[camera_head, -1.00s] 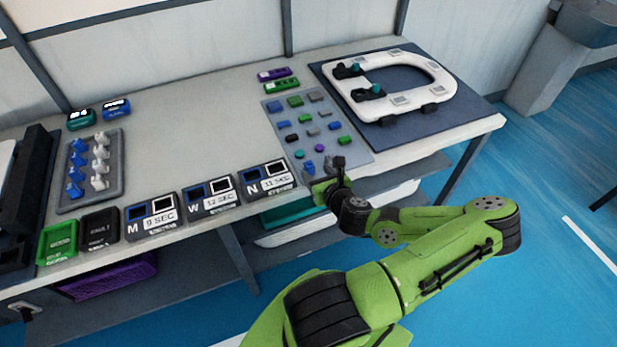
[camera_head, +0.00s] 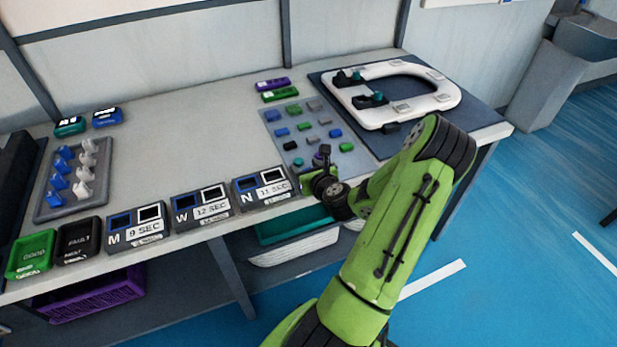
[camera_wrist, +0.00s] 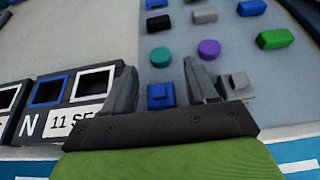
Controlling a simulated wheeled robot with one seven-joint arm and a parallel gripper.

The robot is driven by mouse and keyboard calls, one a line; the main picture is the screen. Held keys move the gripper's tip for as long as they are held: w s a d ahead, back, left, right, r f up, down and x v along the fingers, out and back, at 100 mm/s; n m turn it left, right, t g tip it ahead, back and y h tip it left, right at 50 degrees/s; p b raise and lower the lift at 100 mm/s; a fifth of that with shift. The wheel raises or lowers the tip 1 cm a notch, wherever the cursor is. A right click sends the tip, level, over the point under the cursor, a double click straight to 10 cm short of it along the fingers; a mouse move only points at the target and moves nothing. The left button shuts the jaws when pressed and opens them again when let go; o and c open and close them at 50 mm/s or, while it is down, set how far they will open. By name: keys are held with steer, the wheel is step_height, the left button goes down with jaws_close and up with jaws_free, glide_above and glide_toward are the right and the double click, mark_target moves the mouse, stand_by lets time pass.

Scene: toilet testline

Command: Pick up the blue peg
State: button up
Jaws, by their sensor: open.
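The blue peg (camera_wrist: 161,95) shows in the wrist view near the lower edge of the grey mat, a small block with a narrower top. My gripper (camera_wrist: 160,69) is open, with its left finger left of the peg and its right finger just right of it. I cannot tell whether either finger touches it or how high they are. In the head view my gripper (camera_head: 317,168) is over the mat's near edge, and the peg is not clearly visible there.
A grey peg (camera_wrist: 237,84) stands close outside the right finger. A teal disc (camera_wrist: 161,57) and a purple disc (camera_wrist: 209,48) lie beyond. The "N 11 SEC" box (camera_head: 264,186) is left of my gripper. A white toilet seat (camera_head: 440,98) lies at the back right.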

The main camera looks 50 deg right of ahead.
steer(key=shift+w+d+f, duration=0.1)
steer(key=shift+w, duration=0.05)
steer(key=shift+c, duration=0.4)
steer(key=c, duration=1)
